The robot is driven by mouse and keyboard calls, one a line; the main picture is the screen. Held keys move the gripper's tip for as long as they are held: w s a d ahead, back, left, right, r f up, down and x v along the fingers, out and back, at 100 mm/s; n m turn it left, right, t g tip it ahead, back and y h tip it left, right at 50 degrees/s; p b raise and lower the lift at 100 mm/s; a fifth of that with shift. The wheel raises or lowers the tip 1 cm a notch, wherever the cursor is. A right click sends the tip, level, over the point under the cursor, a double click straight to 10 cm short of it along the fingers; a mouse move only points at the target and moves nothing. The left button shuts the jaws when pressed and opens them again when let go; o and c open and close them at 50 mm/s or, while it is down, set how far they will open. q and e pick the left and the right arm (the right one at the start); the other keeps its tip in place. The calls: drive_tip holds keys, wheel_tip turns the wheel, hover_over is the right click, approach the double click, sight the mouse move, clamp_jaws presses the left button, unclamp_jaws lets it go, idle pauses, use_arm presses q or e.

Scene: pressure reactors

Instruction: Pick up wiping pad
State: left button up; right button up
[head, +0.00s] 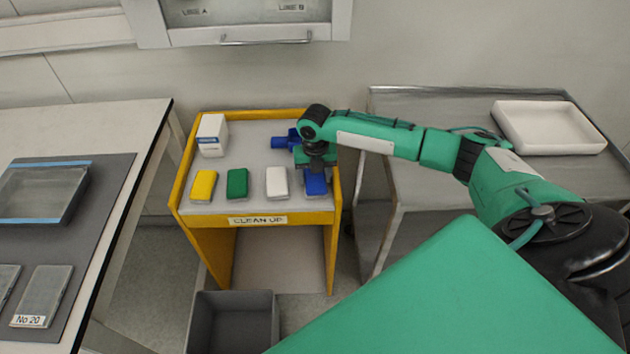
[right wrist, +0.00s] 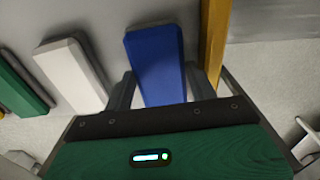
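Pads in yellow (head: 203,185), green (head: 237,183), white (head: 276,183) and blue (head: 316,184) lie in a row on the clean-up cart (head: 252,207). My right gripper (head: 316,165) points down over the blue pad at the row's right end. In the right wrist view, the blue pad (right wrist: 156,60) lies between the two open fingers (right wrist: 160,85), very close to both. Its near end is hidden by the gripper body. The white pad (right wrist: 72,72) and green pad (right wrist: 18,88) lie to the left there. My left gripper is not in view.
A white box (head: 212,136) and a partly hidden blue object (head: 283,141) stand behind the pads. The cart has a raised yellow rim (right wrist: 214,40) close to the right finger. A grey bin (head: 233,322) is below. A metal table with a white tray (head: 549,128) is right.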

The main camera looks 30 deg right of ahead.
sight(315, 178)
drive_tip(key=shift+r, duration=0.1)
wheel_tip(315, 178, up, 10)
drive_tip(key=shift+b, duration=0.4)
drive_tip(key=shift+o, duration=1)
drive_tip(key=shift+c, duration=0.5)
